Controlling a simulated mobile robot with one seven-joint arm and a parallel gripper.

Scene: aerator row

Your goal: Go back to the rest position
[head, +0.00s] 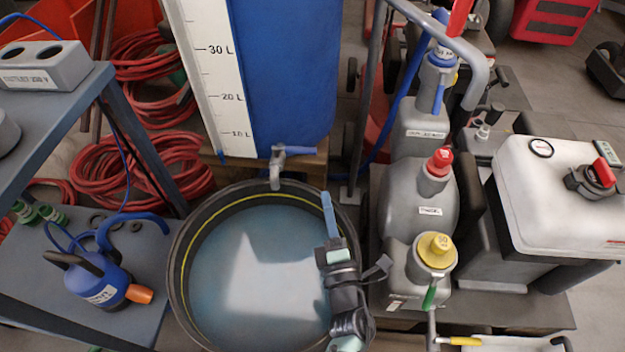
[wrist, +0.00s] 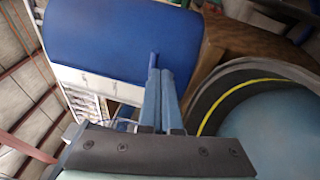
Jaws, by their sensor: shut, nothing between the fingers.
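My gripper (head: 326,198) is shut and empty, with its blue fingers pressed together. In the head view it hangs over the right part of the round black tub (head: 177,262), which holds cloudy bluish liquid. The fingers point toward the tap (head: 277,165) with the blue lever, at the base of the blue tank (head: 285,75); a gap shows between them in the head view. In the wrist view the closed fingers (wrist: 161,74) are in the middle, with the blue tank (wrist: 125,35) behind and the tub's rim (wrist: 215,95) at the right.
At the left is a grey bench (head: 130,305) with a blue pump (head: 97,285). Red hoses (head: 130,165) lie behind it. At the right, grey canisters (head: 418,200) with coloured caps and a white-topped container (head: 565,195) stand close to my arm.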

